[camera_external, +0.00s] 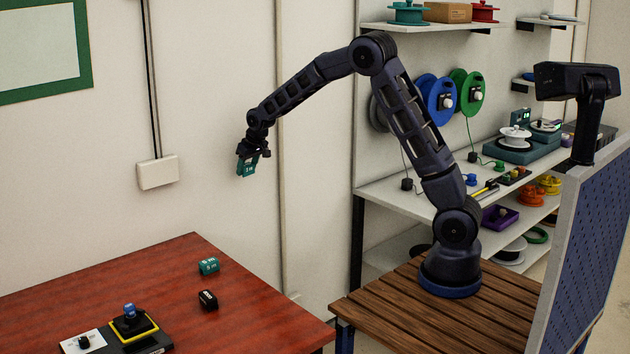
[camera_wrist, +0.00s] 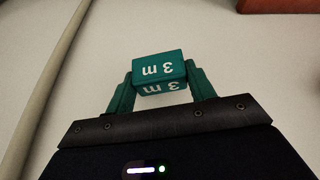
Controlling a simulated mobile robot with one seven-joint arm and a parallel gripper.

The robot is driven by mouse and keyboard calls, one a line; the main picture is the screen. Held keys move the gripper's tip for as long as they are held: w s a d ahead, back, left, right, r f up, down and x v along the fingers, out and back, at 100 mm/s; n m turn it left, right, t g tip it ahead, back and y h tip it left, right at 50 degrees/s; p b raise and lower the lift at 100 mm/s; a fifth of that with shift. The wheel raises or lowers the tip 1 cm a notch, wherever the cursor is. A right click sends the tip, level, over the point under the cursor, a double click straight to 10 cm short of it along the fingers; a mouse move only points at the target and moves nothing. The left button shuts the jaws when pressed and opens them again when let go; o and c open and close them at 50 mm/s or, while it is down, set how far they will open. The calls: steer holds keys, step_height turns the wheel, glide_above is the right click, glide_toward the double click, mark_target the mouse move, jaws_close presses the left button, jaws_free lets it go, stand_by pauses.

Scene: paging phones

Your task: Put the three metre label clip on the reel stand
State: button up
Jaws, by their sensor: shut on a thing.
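The three metre label clip is a teal block marked "3 m" in white, held up in the air left of the arm (camera_external: 246,168). It fills the gap between the fingers in the wrist view (camera_wrist: 160,72), its lettering upside down. My gripper (camera_external: 248,155) is shut on it, high above and behind the red table. A teal base with a white reel (camera_external: 515,139) stands on the shelf at the right. A black device with a yellow edge and blue knob (camera_external: 133,323) sits on the table. I cannot tell which of these, if either, is the reel stand.
The red table (camera_external: 120,275) also bears another teal label block (camera_external: 208,266) and a black one (camera_external: 208,299). Blue (camera_external: 437,98) and green (camera_external: 466,92) reels hang above the crowded shelf. A blue panel (camera_external: 590,250) stands at the right. The air around my gripper is clear.

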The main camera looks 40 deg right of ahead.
steer(key=s+d, duration=0.3)
steer(key=d, duration=1.1)
steer(key=s+d+f, duration=0.1)
steer(key=s+d, duration=0.1)
steer(key=d, duration=1.1)
steer(key=s+d, duration=0.3)
steer(key=d, duration=1.1)
steer(key=s+d+f+m, duration=0.2)
steer(key=s+d, duration=2.6)
steer(key=s, duration=0.1)
steer(key=shift+h, duration=0.4)
steer(key=f, duration=1.9)
steer(key=shift+w+a+f, duration=0.1)
steer(key=shift+w+f, duration=0.05)
steer(key=shift+w, duration=0.05)
steer(key=shift+f, duration=0.1)
steer(key=o, duration=1)
steer(key=shift+o, duration=0.2)
